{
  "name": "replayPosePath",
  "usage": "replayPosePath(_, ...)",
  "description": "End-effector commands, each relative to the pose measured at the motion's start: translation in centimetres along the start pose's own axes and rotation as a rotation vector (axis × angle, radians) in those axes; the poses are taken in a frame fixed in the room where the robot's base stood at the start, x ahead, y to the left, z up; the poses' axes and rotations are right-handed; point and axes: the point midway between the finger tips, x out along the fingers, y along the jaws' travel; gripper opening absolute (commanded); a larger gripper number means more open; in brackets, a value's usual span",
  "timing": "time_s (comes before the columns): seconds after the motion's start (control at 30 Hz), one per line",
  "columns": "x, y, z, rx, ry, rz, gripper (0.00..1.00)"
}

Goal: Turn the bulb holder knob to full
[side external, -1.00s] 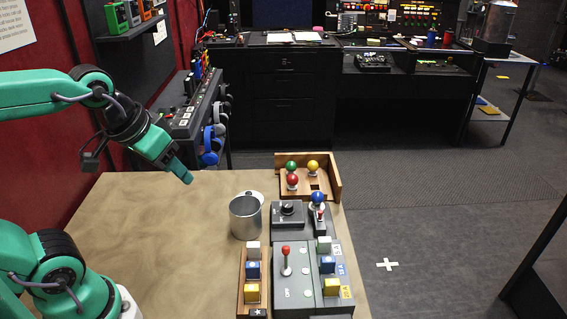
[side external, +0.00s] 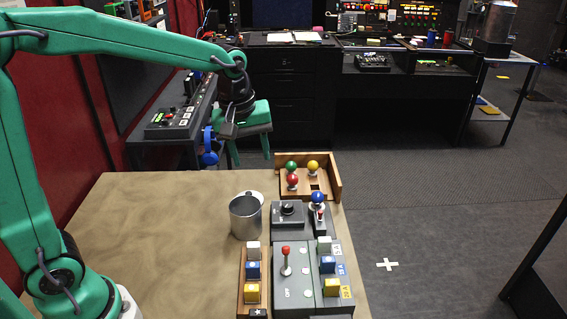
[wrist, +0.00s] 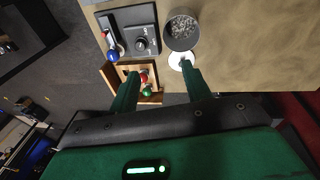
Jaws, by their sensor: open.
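The black knob (side external: 288,208) sits on top of a dark grey box (side external: 281,221) on the table. The knob also shows in the wrist view (wrist: 141,43). Beside the box on its right is a holder with a blue bulb (side external: 317,197), also visible in the wrist view (wrist: 113,56). My gripper (side external: 251,157) is open and empty, pointing down in the air near the table's far edge, beyond and left of the knob in the side view. In the wrist view its fingers (wrist: 159,70) are apart, with the knob ahead of them.
A metal mug (side external: 246,216) stands just left of the knob box. A wooden tray (side external: 334,174) with red, green and yellow bulbs is behind it. In front are a red-tipped lever (side external: 286,262) and several coloured blocks. The table's left part is clear.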

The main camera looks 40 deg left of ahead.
Motion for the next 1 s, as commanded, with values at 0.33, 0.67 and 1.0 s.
replayPosePath(0.33, 6.1, 4.5, -1.8, -0.281, -0.05, -0.093, 0.48)
replayPosePath(0.67, 10.8, 6.9, -2.5, -0.475, -0.063, -0.159, 0.48)
replayPosePath(1.0, 11.5, 7.1, -2.5, -0.502, -0.064, -0.168, 0.48)
